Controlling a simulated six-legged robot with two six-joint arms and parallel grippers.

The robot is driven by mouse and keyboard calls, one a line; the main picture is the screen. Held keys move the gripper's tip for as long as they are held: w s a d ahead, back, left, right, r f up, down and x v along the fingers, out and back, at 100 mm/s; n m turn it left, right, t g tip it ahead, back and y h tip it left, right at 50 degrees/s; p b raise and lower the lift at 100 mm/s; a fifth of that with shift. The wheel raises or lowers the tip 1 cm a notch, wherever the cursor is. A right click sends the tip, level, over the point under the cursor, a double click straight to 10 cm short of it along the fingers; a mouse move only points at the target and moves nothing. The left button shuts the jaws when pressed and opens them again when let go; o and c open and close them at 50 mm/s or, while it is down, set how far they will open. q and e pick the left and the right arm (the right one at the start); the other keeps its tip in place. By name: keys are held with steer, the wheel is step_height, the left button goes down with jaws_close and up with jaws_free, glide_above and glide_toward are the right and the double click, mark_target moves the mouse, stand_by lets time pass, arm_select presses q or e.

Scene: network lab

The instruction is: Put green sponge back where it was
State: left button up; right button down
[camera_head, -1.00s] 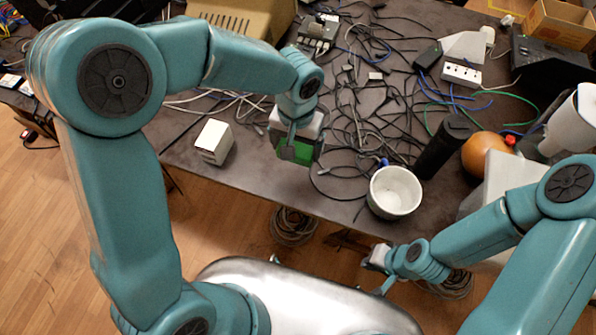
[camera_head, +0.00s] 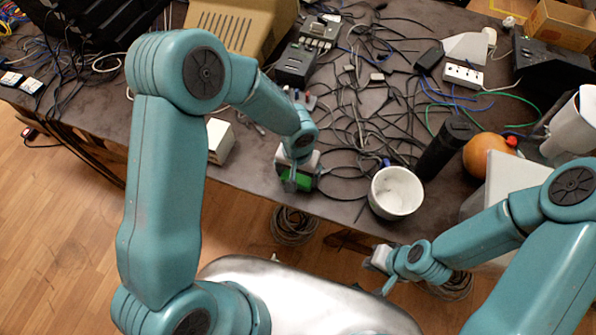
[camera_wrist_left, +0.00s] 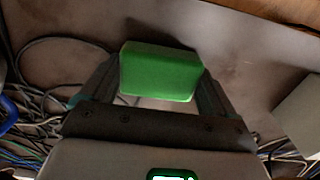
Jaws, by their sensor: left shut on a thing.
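The green sponge (camera_head: 298,180) is between the fingers of my left gripper (camera_head: 298,184), close to the front edge of the table. In the left wrist view the green sponge (camera_wrist_left: 160,72) sits across the fingertips, with a finger on each side. My left gripper is shut on it. A dark shadow lies beside the sponge on the table; I cannot tell whether it touches the surface. My right gripper (camera_head: 382,268) is in front of the table edge, low and away from the sponge; its fingers are too small to read.
A white cup (camera_head: 396,192) stands right of the left gripper. A white box (camera_head: 219,140) is to its left, partly behind my arm. Tangled black cables (camera_head: 350,110) cover the table behind. A black cylinder (camera_head: 443,148) and an orange round object (camera_head: 487,155) stand further right.

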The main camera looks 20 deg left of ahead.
arm_select(q)
steer(key=shift+f, duration=0.1)
steer(key=o, duration=1)
steer(key=shift+w, duration=0.1)
steer(key=shift+o, duration=0.2)
steer(key=shift+r, duration=0.25)
step_height(320, 180, up, 12)
steer(key=shift+f, duration=0.15)
